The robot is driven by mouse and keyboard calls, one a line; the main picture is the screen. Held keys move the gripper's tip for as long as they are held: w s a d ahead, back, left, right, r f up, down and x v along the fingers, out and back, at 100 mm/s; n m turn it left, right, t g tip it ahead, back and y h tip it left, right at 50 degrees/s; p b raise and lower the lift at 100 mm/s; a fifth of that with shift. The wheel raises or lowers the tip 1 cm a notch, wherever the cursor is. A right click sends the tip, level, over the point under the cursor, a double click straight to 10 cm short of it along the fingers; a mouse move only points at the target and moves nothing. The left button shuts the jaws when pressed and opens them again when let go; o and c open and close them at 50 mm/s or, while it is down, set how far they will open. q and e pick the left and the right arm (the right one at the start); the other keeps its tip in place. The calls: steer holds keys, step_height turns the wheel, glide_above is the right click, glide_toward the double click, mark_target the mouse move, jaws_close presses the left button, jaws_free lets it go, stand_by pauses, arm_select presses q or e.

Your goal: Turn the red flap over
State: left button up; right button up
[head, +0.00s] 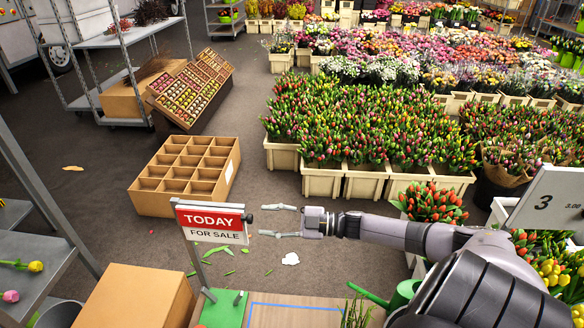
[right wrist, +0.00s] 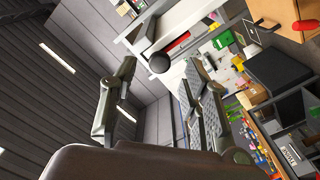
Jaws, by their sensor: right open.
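The red flap (head: 210,219) reads "TODAY" and sits on the upper half of a small sign. A white panel (head: 216,237) reading "FOR SALE" shows below it. A dark round knob (head: 248,218) sticks out at the sign's right edge. My right gripper (head: 263,220) is open and empty, just right of the sign, fingers pointing left at the knob. In the right wrist view, a dark ball (right wrist: 159,62), likely that knob, appears between the fingertips beside a white panel (right wrist: 185,25). Contact cannot be told. My left gripper is out of view.
The sign stands on a green base (head: 223,308) at the table's front. A cardboard box (head: 137,298) is to its left. A green watering can (head: 402,294) and a price board (head: 548,200) are to the right. An empty divided crate (head: 165,205) lies on the floor beyond.

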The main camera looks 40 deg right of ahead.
steer(key=v, duration=0.8)
steer(key=shift+s+d, duration=0.2)
steer(key=shift+s, duration=0.1)
steer(key=shift+r, duration=0.15)
